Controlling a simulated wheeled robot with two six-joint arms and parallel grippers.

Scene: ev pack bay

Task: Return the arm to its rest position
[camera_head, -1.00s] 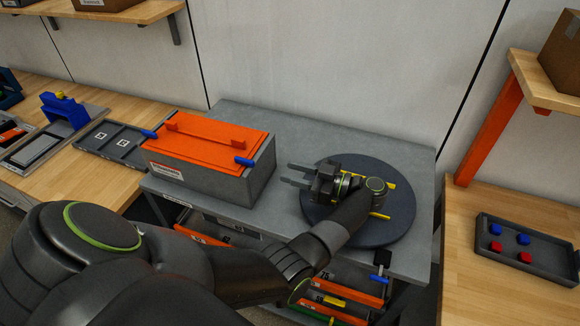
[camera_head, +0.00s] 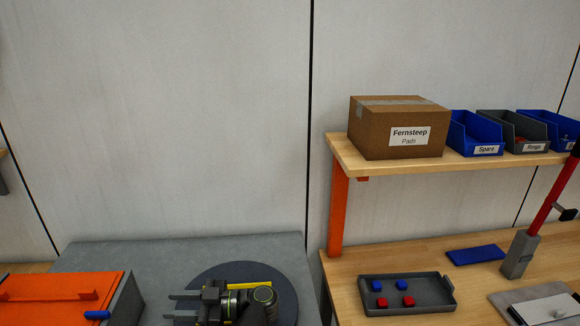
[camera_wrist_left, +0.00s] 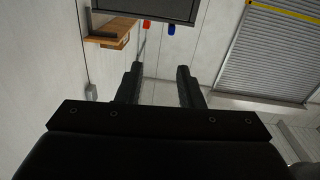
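My left gripper (camera_head: 186,308) shows at the bottom of the head view, over the dark round turntable (camera_head: 288,292) on the grey bench. Its two fingers point left and stand apart, with nothing between them. The left wrist view also shows the two fingers (camera_wrist_left: 158,88) apart and empty, with wall and floor beyond. Most of the left arm is below the head view. My right gripper is in neither view.
The orange-lidded grey box (camera_head: 62,290) stands left of the gripper. A wooden bench (camera_head: 400,260) on the right holds a dark tray (camera_head: 432,296) with red and blue pieces. A shelf above it carries a cardboard box (camera_head: 372,136) and bins (camera_head: 478,130).

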